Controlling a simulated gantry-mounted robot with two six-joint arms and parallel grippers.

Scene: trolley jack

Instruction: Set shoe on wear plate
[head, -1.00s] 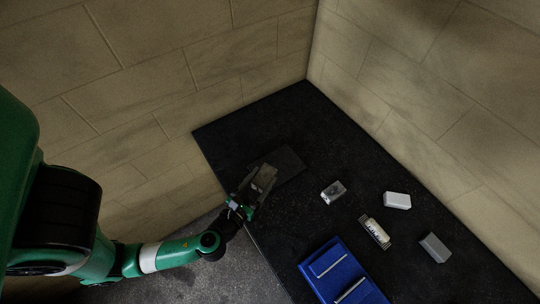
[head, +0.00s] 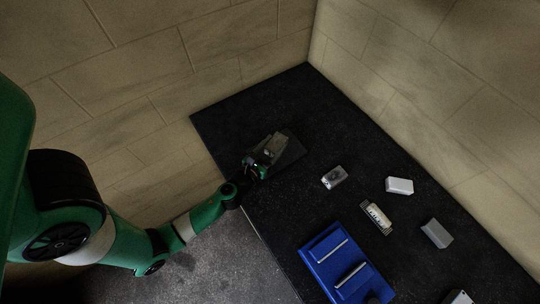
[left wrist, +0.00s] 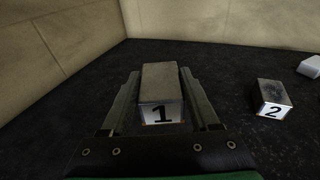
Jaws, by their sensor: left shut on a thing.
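A grey block with a white front face marked 1, which I take to be the shoe (left wrist: 160,85), is between the fingers of my left gripper (head: 262,160). The left gripper is shut on it. In the head view the shoe (head: 274,148) is over the flat dark grey wear plate (head: 294,152) on the black bench top. The arm and shoe cover much of the plate. I cannot tell whether the shoe touches it. The right gripper is not in view.
To the right are a block marked 2 (left wrist: 271,97), a white block (head: 399,185), a ribbed metal piece (head: 376,217) and a grey block (head: 436,233). A blue tray (head: 322,252) with metal bars lies at the front. Stone walls border the bench (head: 310,100).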

